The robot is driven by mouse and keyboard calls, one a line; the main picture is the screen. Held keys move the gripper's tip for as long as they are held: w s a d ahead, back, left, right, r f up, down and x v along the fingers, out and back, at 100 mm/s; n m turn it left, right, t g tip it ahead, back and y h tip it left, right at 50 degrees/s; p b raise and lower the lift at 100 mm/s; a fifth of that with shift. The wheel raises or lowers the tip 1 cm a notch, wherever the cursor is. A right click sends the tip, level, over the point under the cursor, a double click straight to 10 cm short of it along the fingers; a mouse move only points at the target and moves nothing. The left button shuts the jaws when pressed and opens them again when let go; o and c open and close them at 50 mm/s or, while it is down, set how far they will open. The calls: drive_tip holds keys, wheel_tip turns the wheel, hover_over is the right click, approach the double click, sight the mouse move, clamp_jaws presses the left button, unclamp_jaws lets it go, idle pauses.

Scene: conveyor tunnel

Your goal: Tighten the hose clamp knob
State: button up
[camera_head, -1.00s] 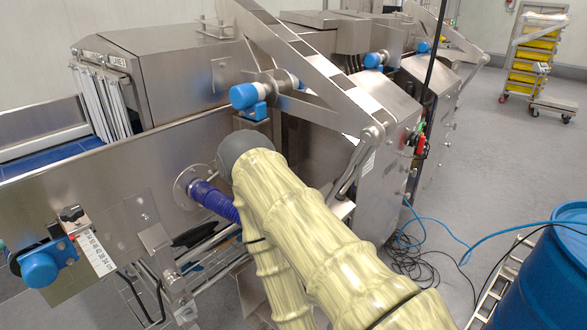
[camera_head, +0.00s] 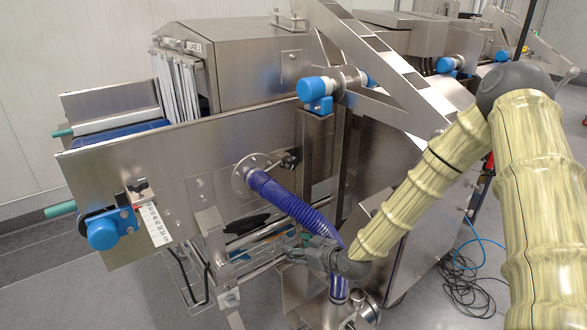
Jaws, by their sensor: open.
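The ribbed blue-purple hose (camera_head: 290,203) runs from a round steel flange (camera_head: 246,178) on the machine's side panel down to the lower right. A small dark knob-like part (camera_head: 289,160) sits just right of the flange; I cannot tell for sure whether it is the clamp knob. My gripper (camera_head: 297,254) is open, below and right of the flange, at the end of my yellow-sleeved arm. It overlaps the lower hose in the picture; I cannot tell whether they touch. Its fingers are small and dark, and they seem empty.
Wire frames and brackets (camera_head: 205,275) stand below the flange. Blue and black cables (camera_head: 465,275) lie on the floor at right. Open floor (camera_head: 70,290) shows at left.

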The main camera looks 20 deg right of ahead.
sight(294, 165)
drive_tip(key=w+d+r+n+t, duration=0.1)
drive_tip(key=w+d+r+t, duration=0.15)
drive_tip(key=r, duration=0.35)
drive_tip(key=w+d+r+n+t+y, duration=0.1)
drive_tip(key=w+d+r, duration=0.25)
drive_tip(key=r, duration=0.25)
drive_tip(key=w+d+r+n+t, duration=0.1)
drive_tip(key=w+d+r+t, duration=0.1)
drive_tip(key=w+r, duration=0.3)
drive_tip(key=x, duration=0.6)
drive_tip(key=a+x, duration=0.1)
drive_tip(key=x, duration=0.2)
drive_tip(key=shift+r+p, duration=0.2)
drive_tip(key=shift+p, duration=0.2)
drive_tip(key=shift+s, duration=0.1)
drive_tip(key=c, duration=1)
